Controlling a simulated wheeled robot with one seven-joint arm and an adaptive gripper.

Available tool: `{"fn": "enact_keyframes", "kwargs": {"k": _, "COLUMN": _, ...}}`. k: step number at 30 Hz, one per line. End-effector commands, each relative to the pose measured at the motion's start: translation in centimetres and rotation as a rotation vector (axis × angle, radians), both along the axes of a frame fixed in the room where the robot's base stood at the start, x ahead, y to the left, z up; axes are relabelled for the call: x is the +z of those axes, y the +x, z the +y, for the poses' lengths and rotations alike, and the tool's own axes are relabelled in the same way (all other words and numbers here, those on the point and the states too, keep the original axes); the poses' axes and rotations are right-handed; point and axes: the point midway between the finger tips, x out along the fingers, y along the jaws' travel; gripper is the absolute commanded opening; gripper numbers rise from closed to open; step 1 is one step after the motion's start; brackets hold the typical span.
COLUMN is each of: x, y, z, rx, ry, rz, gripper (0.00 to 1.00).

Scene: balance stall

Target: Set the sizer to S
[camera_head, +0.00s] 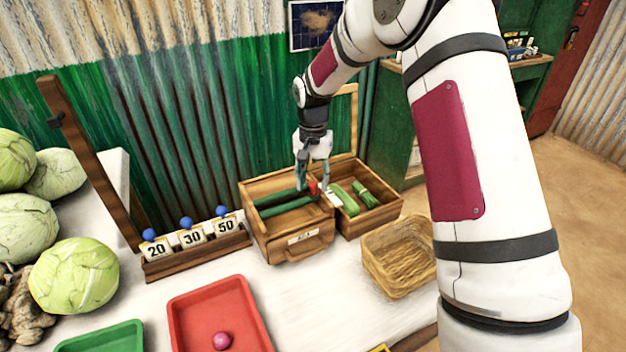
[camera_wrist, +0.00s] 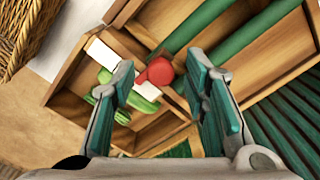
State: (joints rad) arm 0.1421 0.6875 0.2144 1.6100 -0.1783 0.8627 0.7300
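The sizer appears to be the wooden box (camera_head: 262,222) with green rollers (camera_head: 285,204) across its left part and a small label plate on its front, too small to read surely. A red knob (camera_wrist: 160,71) sits at the end of one roller, by the divider; it also shows in the head view (camera_head: 312,187). A white strip (camera_wrist: 102,54) lies beside it. My gripper (camera_head: 313,185) points down over the divider. In the wrist view my gripper (camera_wrist: 163,80) is open, one finger on each side of the knob. I cannot tell whether it touches the knob.
The right compartment (camera_head: 390,212) holds green vegetables (camera_head: 352,197). A wicker basket (camera_head: 400,262) stands close in front. A red tray (camera_head: 183,305) with a magenta ball (camera_head: 222,341), numbered blocks (camera_head: 192,237) and cabbages (camera_head: 73,275) are to the left. White table is clear between tray and basket.

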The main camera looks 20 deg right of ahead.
Motion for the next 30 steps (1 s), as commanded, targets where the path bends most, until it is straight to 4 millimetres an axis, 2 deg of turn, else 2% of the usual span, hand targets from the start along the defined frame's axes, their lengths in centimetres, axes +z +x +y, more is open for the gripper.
{"fn": "enact_keyframes", "kwargs": {"k": 5, "x": 0.2, "y": 0.0, "z": 0.0, "rx": 0.0, "ry": 0.0, "rz": 0.0, "gripper": 0.41}}
{"fn": "enact_keyframes", "kwargs": {"k": 8, "x": 1.0, "y": 0.1, "z": 0.0, "rx": -0.001, "ry": -0.001, "rz": -0.003, "gripper": 0.41}}
{"fn": "enact_keyframes", "kwargs": {"k": 11, "x": 2.4, "y": 0.1, "z": 0.0, "rx": 0.0, "ry": -0.001, "rz": -0.004, "gripper": 0.41}}
{"fn": "enact_keyframes", "kwargs": {"k": 21, "x": 9.2, "y": 0.1, "z": 0.0, "rx": 0.001, "ry": 0.0, "rz": -0.002, "gripper": 0.41}}
{"fn": "enact_keyframes", "kwargs": {"k": 25, "x": 10.9, "y": 0.1, "z": 0.0, "rx": 0.0, "ry": 0.0, "rz": -0.002, "gripper": 0.41}}
{"fn": "enact_keyframes", "kwargs": {"k": 30, "x": 11.9, "y": 0.0, "z": 0.0, "rx": 0.0, "ry": -0.001, "rz": -0.001, "gripper": 0.41}}
